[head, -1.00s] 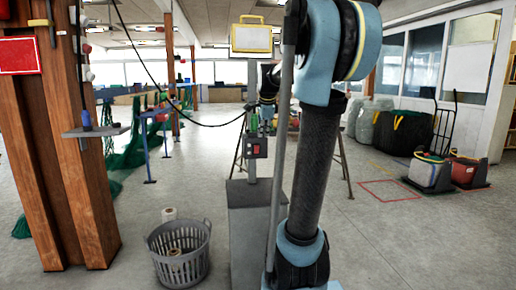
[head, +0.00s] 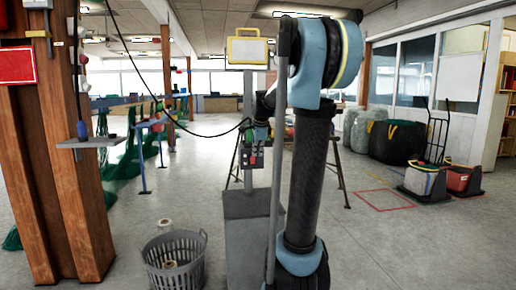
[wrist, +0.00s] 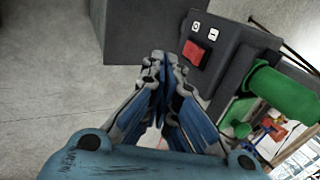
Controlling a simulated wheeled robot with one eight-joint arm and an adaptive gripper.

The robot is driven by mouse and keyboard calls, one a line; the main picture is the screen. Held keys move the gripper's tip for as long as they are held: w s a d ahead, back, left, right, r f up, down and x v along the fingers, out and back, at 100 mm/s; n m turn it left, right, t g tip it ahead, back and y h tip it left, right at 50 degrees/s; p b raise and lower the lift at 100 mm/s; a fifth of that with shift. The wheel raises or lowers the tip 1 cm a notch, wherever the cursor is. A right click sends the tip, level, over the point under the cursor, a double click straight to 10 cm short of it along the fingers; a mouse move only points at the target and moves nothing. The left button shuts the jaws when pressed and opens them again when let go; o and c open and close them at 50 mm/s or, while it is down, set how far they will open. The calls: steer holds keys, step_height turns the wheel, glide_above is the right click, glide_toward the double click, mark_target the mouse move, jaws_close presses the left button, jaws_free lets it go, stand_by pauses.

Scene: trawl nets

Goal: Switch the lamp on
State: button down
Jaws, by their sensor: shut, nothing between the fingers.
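The lamp (head: 248,49), a pale panel in a yellow frame, tops a grey post in the head view; no glow shows on its face. A dark switch box (head: 252,157) is on the post below it. In the wrist view the box (wrist: 228,48) carries a red rocker switch (wrist: 197,55) beside two small white marked labels. My gripper (wrist: 160,62) is shut and empty, its tips just left of the red switch in that view; contact cannot be told. In the head view my gripper (head: 260,138) is small and partly merges with the box.
A green cylindrical part (wrist: 283,92) sticks out of the box. A black cable (head: 205,134) runs from the left to the post. A grey plinth (head: 242,240) bears the post, and a grey basket (head: 177,258) stands left of it.

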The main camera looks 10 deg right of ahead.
mark_target(253, 160)
steer(key=w+f, duration=0.3)
steer(key=w, duration=0.2)
steer(key=shift+w, duration=0.4)
